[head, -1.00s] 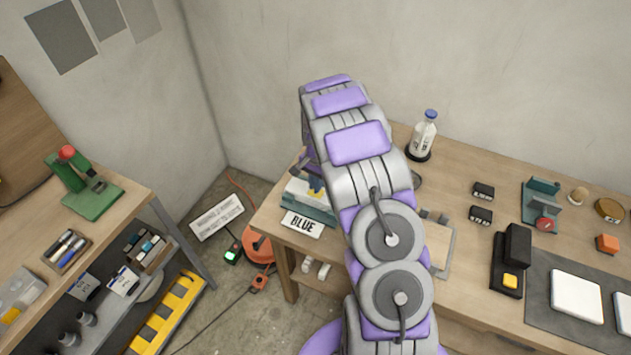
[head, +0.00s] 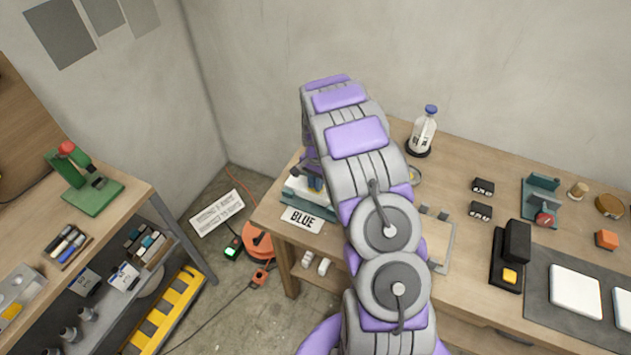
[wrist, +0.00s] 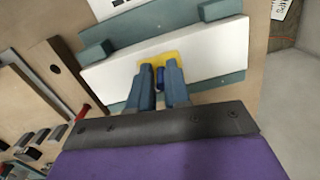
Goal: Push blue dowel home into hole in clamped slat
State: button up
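A white slat (wrist: 215,50) lies across the teal clamp fixture (wrist: 207,13) in the wrist view, with a yellow patch (wrist: 172,58) on it. The blue dowel (wrist: 160,76) stands between the two blue-grey fingers of my gripper (wrist: 160,78), over the yellow patch. The fingers look closed on its sides. The hole is hidden, so I cannot tell how deep the dowel sits. In the head view the slat (head: 296,187) shows at the table's left end, behind the BLUE label (head: 303,220). My arm covers part of the fixture there.
The wooden table (head: 470,150) carries a capped bottle (head: 423,132), small black blocks (head: 482,187), a teal tool (head: 541,200) and a black holder (head: 510,258) to the right. A shelf bench with a green press (head: 85,183) stands left. Cable and an orange reel (head: 258,240) lie on the floor.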

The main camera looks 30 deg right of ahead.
jog(key=o, duration=0.3)
jog(key=shift+w, duration=0.1)
notch_tip(320, 180, up, 17)
jog(key=d+p, duration=0.1)
jog(key=shift+w+r+p, duration=0.15)
jog(key=shift+w+p, duration=0.2)
dwell(0.3)
dwell(0.5)
